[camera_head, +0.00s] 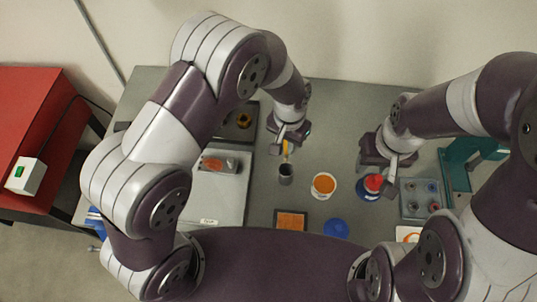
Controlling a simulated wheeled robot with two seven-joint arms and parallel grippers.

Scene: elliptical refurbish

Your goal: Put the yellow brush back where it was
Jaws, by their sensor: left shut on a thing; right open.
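The yellow brush (286,148) is upright, its shaft between the fingers of my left gripper (285,141). My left gripper is shut on it, above a small dark grey cup (286,172). The brush's lower end meets the cup's mouth in this view; how deep it sits inside I cannot tell. My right gripper (374,178) is open, close to a red-topped blue item (369,187) on the table. Its fingers partly cover that item, and I cannot tell whether they touch it.
An orange-filled white tub (324,185) stands right of the cup. A blue disc (336,228) and a brown square tile (291,220) lie nearer me. A grey block with several knobs (421,198) and a teal fixture (459,165) stand at right. A red cabinet (33,120) is at left.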

